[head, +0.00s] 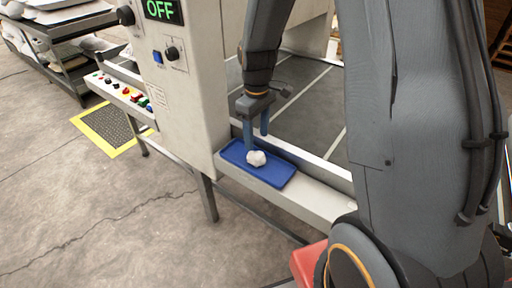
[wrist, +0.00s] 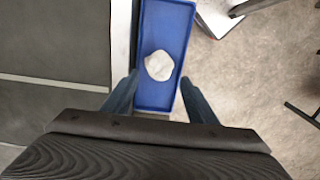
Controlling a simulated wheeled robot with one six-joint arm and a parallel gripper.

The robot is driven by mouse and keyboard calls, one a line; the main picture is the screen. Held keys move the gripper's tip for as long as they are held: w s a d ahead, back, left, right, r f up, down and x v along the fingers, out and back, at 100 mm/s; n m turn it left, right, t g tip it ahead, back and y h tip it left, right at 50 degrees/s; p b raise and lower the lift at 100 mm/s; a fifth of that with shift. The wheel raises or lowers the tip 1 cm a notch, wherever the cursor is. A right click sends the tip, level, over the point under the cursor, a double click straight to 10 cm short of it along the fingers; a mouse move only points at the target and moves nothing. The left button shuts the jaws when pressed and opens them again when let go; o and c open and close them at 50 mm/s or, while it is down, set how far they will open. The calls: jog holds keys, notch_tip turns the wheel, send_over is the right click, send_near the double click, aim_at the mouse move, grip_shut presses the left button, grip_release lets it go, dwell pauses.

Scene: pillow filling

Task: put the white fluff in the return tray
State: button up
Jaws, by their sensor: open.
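The white fluff (head: 256,158) is a small rounded clump lying in the blue return tray (head: 277,179). The tray is shallow and sits on the machine's front ledge. In the wrist view the fluff (wrist: 159,66) lies on the floor of the blue tray (wrist: 165,20), apart from the fingers. My gripper (head: 257,142) is above the tray, close behind the fluff, with its fingers apart and nothing between them. In the wrist view my gripper (wrist: 160,92) has one finger on each side of the tray's near part.
A machine cabinet (head: 185,85) with a green OFF display stands left of the tray. The dark belt bed (head: 315,100) lies behind the ledge. A panel of coloured buttons (head: 122,92) and a yellow-edged mat (head: 108,127) are further left. Open floor lies in front.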

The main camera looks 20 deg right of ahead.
jog(key=s+r+m, duration=0.3)
jog(key=s, duration=0.5)
jog(key=s+r+m, duration=0.3)
jog(key=s+m, duration=0.1)
jog(key=s, duration=0.5)
jog(key=shift+s, duration=0.3)
